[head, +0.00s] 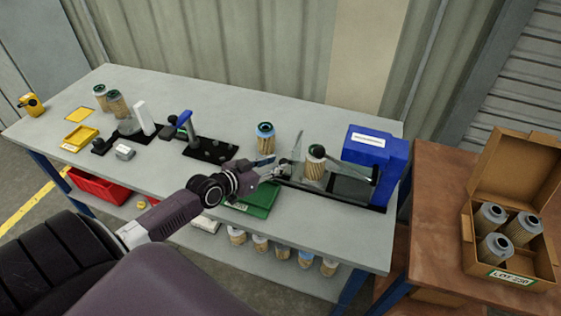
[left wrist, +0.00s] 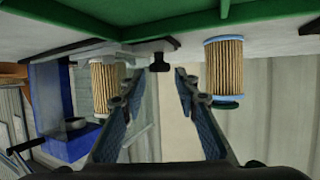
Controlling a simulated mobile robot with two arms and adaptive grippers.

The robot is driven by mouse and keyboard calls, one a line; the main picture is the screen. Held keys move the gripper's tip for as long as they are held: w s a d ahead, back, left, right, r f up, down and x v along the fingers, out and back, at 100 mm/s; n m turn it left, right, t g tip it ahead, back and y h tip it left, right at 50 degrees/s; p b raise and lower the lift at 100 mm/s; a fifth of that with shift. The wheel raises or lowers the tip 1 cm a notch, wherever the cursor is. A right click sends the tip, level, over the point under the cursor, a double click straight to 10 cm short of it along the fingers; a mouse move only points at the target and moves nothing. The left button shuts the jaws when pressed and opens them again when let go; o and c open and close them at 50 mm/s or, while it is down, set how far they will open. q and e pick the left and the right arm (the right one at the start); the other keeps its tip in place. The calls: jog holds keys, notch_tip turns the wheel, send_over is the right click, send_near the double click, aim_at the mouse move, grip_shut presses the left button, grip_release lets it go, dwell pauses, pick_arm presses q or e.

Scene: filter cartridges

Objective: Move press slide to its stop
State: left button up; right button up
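The press has a blue housing (head: 365,160) at the right end of the bench, on a black base. A pleated tan cartridge (head: 315,163) with a dark cap stands at the press; it also shows in the left wrist view (left wrist: 106,88), beside a clear panel. A small black T-shaped handle (left wrist: 159,60), seemingly the slide's, lies beyond my left fingertips. My left gripper (head: 271,170) is at the left end of the press base. In the left wrist view its fingers (left wrist: 152,92) are apart with nothing held between them. My right gripper is not in view.
A green tray (head: 262,198) lies just under my left gripper. A loose cartridge (head: 265,137) stands behind it. A black fixture (head: 210,150) is farther left. An open cardboard box (head: 510,255) with grey cartridges stands on the brown table at right.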

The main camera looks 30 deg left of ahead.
aim_at(283, 161)
pick_arm(q)
jog(key=x, duration=0.3)
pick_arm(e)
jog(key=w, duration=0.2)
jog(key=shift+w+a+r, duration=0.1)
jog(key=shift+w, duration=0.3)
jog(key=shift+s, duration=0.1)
pick_arm(q)
jog(key=shift+f, duration=0.1)
jog(key=shift+c, duration=0.8)
grip_shut()
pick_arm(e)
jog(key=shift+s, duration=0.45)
